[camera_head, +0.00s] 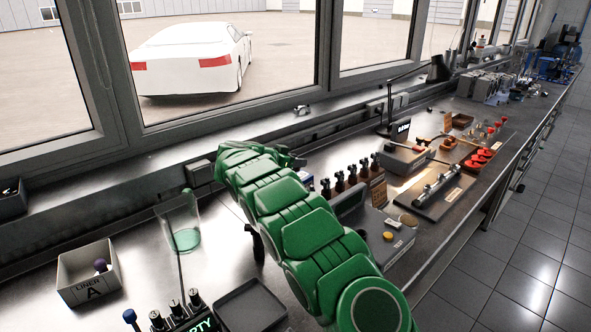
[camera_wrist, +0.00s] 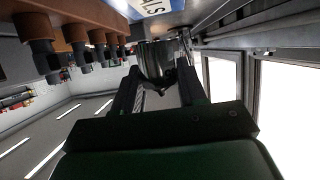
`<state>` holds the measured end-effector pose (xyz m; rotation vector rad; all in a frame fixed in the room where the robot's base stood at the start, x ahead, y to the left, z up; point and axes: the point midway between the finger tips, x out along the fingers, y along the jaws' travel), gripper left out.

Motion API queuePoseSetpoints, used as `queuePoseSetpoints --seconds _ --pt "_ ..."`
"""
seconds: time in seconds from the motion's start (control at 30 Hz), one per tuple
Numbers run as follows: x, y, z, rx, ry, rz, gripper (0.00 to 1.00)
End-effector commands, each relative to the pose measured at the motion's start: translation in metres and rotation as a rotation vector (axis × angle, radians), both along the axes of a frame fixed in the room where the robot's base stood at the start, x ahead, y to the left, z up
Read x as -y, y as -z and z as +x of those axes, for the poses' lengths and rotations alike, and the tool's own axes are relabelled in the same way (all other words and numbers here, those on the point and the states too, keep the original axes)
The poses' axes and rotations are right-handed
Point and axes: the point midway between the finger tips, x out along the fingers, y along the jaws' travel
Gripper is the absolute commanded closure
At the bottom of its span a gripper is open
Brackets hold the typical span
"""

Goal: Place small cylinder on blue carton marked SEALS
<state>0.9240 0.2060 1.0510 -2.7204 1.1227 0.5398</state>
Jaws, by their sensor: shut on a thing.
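My gripper (camera_wrist: 160,85) is shut on a dark, shiny small cylinder (camera_wrist: 156,60), held between its two black fingers in the wrist view. A blue carton (camera_wrist: 168,20) with a white lettered label shows at the top edge of that view, just beyond the cylinder; only part of it is in the picture. I cannot tell whether the cylinder touches the carton. In the head view my green arm reaches toward the window side of the bench and hides most of the gripper and the cylinder. Only a sliver of blue (camera_head: 307,181) shows beside the arm there.
A row of dark-topped parts on brown holders (camera_wrist: 72,28) stands close beside the gripper. Tools and fixtures fill the bench at right.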

Motion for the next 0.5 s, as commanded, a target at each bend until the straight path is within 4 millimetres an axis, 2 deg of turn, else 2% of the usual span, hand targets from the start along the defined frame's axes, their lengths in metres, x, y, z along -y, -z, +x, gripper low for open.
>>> queuePoseSetpoints --seconds 0.2,0.4,0.5 --pt "-0.001 0.005 0.004 0.001 0.0 -0.001 1.0" --pt "0.0 0.029 0.004 -0.001 0.002 -0.003 1.0" --pt "0.0 0.034 0.004 0.0 0.003 -0.002 1.0"
